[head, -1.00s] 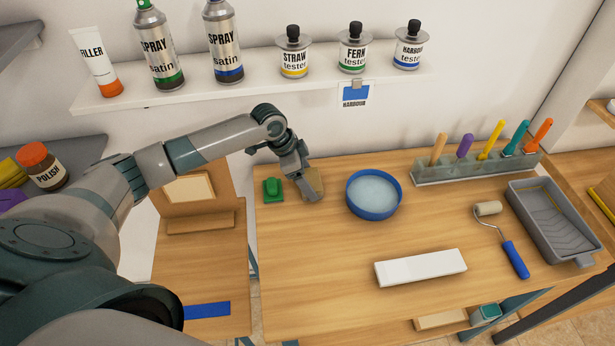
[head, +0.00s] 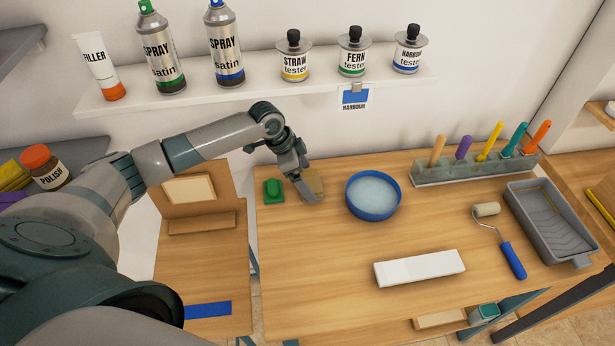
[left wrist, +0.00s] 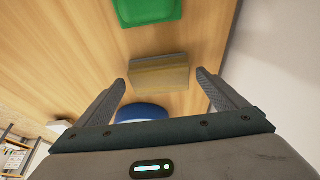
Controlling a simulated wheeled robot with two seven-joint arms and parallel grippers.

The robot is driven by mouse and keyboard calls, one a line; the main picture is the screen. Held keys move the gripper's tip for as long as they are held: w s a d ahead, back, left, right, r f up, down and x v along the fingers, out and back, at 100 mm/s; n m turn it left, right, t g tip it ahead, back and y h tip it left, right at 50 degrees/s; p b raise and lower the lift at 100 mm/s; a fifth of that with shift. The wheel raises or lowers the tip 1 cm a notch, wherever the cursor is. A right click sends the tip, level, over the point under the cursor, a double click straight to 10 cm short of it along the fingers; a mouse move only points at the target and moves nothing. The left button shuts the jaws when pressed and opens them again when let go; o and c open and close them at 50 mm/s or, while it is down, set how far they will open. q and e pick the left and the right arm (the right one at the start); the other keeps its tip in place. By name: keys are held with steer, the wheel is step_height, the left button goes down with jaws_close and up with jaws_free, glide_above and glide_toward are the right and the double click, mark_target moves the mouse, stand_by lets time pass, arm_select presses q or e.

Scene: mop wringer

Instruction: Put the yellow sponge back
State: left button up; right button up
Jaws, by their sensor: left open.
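A small tan-yellow block (head: 315,181), which I take for the yellow sponge, lies on the wooden bench between a green block and a blue bowl. My left gripper (head: 307,196) is over it and hides part of it. In the left wrist view the sponge (left wrist: 160,74) has a greyish face and a yellowish face. There the fingers of the left gripper (left wrist: 160,78) are open, one toward each side of the sponge, with a small gap at each end. The right gripper is not in view.
The green block (head: 273,190) is close left of the sponge, and the blue bowl (head: 373,210) of liquid is close right. A white block (head: 420,268), a roller (head: 512,258), a paint tray (head: 553,222) and a tool rack (head: 475,170) are further right. The bench's front-left is clear.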

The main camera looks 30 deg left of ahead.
arm_select(q)
steer(key=shift+p+v, duration=0.7)
steer(key=shift+v, duration=0.4)
steer(key=s+a, duration=0.2)
steer(key=a, duration=0.1)
steer(key=s+a+p, duration=0.1)
steer(key=s+a, duration=0.1)
steer(key=a, duration=0.1)
steer(key=s+a+p, duration=0.1)
steer(key=s+a, duration=0.2)
steer(key=shift+a+f, duration=0.2)
steer(key=shift+f, duration=0.05)
steer(key=shift+d, duration=0.1)
